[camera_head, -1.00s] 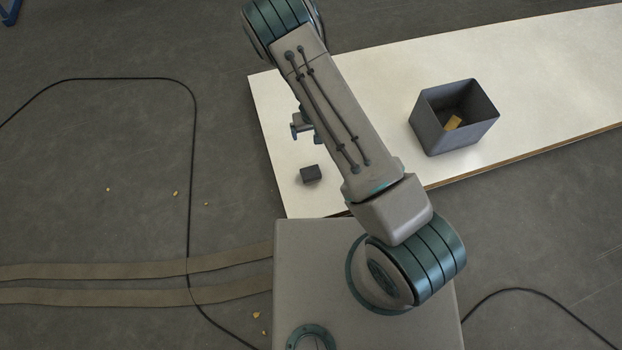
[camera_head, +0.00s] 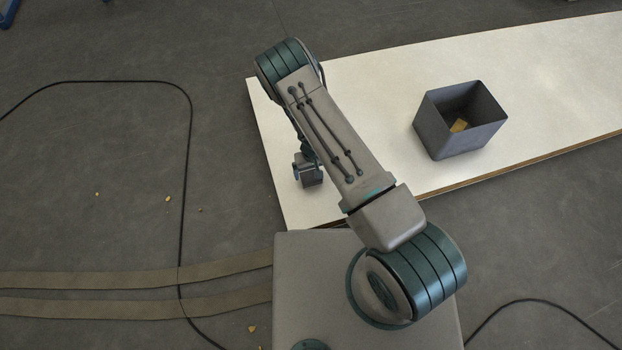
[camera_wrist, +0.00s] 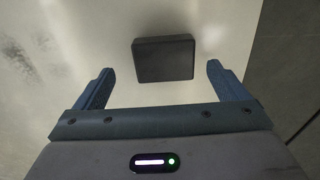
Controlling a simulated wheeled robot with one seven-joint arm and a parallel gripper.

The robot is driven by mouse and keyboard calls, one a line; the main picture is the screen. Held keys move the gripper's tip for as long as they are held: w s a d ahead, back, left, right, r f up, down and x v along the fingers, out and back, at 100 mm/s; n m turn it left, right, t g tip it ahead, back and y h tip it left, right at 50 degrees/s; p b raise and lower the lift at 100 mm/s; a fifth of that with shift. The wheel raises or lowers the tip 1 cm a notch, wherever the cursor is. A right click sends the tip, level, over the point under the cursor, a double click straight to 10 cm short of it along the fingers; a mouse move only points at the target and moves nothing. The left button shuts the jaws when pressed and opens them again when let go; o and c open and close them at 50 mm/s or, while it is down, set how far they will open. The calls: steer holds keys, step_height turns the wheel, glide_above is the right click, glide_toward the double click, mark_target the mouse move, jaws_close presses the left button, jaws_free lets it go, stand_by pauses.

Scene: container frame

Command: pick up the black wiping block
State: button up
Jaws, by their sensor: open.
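The black wiping block (camera_wrist: 163,58) lies on the pale table top (camera_wrist: 90,30). In the wrist view it is a dark flat-topped box, ahead of my gripper and roughly centred between the two fingers. My gripper (camera_wrist: 159,72) is open, with a blue finger on each side of the block and a visible gap to each. Nothing is held. In the head view my gripper (camera_head: 307,172) is low over the near left part of the table, and it mostly or wholly hides the block there.
The table's left edge is close to my gripper. A black cable (camera_head: 186,180) and scattered yellow bits lie on the floor.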

mark_target(311, 176)
steer(key=f+b, duration=0.2)
steer(key=f, duration=0.2)
steer(key=shift+a+f+b, duration=0.25)
steer(key=shift+f+b, duration=0.15)
steer(key=c, duration=1.2)
steer(key=shift+r, duration=0.1)
